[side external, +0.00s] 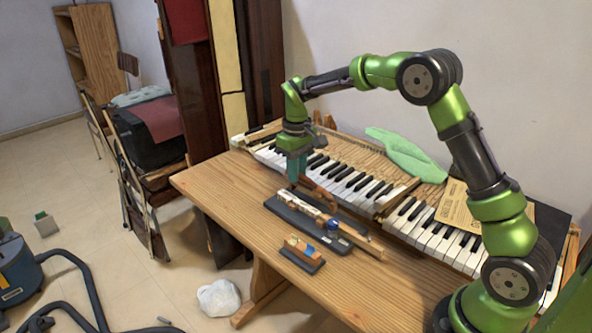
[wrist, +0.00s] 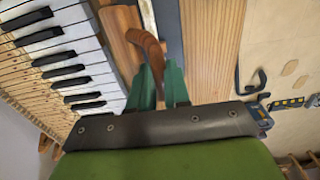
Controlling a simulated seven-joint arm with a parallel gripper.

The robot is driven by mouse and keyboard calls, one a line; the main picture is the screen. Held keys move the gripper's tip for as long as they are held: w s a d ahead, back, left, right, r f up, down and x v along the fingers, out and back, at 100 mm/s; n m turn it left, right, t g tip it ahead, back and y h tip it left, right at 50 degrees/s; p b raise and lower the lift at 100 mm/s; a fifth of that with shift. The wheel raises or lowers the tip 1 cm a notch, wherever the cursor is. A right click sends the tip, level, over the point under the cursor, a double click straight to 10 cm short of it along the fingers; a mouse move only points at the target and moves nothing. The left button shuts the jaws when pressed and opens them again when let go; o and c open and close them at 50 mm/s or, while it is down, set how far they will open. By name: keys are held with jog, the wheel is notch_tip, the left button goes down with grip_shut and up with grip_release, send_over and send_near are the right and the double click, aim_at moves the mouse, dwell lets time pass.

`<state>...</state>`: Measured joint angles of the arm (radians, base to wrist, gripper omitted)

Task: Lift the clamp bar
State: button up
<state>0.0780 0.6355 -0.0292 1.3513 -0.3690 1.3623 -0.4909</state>
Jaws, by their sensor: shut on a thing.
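The clamp bar appears to be a brown, curved wooden piece (side external: 318,189) at the far end of a dark jig base (side external: 342,239) on the table. In the wrist view, the curved brown bar (wrist: 148,44) runs down between my green fingers. My gripper (side external: 294,180) points down over the far-left end of the jig, and it also shows in the wrist view (wrist: 159,75). It is shut on the bar's near end, which the fingers partly hide. I cannot tell whether the bar is clear of the jig. A long wooden piano key (side external: 362,245) lies along the jig.
Piano keyboards (side external: 340,174) stand along the back of the wooden table (side external: 215,191). A small block with a blue part (side external: 302,251) sits in front of the jig. A green cloth (side external: 406,152) lies on the keyboard's back part. The table's front left is clear.

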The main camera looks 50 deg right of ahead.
jog(key=shift+s+d, duration=0.1)
jog(key=shift+d, duration=0.05)
jog(key=shift+d+r, duration=0.55)
jog(key=shift+d, duration=0.35)
jog(key=shift+d, duration=0.15)
jog(key=shift+d+r, duration=0.2)
jog(key=shift+d, duration=0.3)
jog(key=shift+d+r, duration=0.15)
jog(key=shift+d, duration=0.35)
jog(key=shift+d, duration=1.3)
